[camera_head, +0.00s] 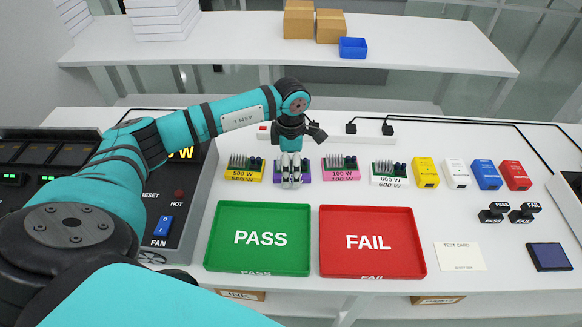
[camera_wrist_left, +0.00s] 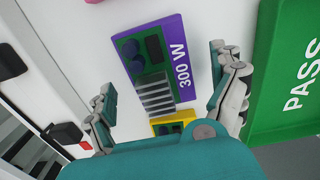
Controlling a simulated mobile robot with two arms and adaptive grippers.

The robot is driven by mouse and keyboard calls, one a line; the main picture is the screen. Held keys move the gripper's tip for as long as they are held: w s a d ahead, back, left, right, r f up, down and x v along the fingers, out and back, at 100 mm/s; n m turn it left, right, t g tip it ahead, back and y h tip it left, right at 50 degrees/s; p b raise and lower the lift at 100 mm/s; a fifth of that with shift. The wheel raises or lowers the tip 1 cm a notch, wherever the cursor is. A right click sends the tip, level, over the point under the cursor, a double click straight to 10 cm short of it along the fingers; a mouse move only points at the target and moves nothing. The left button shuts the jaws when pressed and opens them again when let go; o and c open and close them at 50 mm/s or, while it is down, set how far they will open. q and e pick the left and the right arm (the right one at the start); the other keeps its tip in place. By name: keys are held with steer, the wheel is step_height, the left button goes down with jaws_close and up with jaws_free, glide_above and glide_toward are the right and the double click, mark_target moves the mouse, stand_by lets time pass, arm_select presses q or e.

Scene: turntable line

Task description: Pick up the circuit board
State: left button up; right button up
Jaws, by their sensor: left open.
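Several circuit boards stand in a row on the white table. They are a yellow 500 W board (camera_head: 244,174), a purple 300 W board (camera_head: 306,178), a pink 100 W board (camera_head: 341,174) and a white 600 W board (camera_head: 388,180). My left gripper (camera_head: 290,178) points down at the purple board and hides its middle in the head view. In the left wrist view the purple board (camera_wrist_left: 181,60) shows between the two open fingers (camera_wrist_left: 162,70), which hold nothing. The yellow board (camera_wrist_left: 172,121) shows near the palm. My right gripper is not in view.
A green PASS tray (camera_head: 215,248) and a red FAIL tray (camera_head: 415,255) lie in front of the boards. A power strip (camera_head: 345,133) runs behind them. Coloured boxes (camera_head: 486,176) and stamps (camera_head: 494,212) are at the right. A tester (camera_head: 170,215) stands at the left.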

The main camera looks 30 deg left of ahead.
arm_select(q)
steer(key=c, duration=1.5)
steer(key=shift+o, duration=0.2)
steer(key=shift+r, duration=0.1)
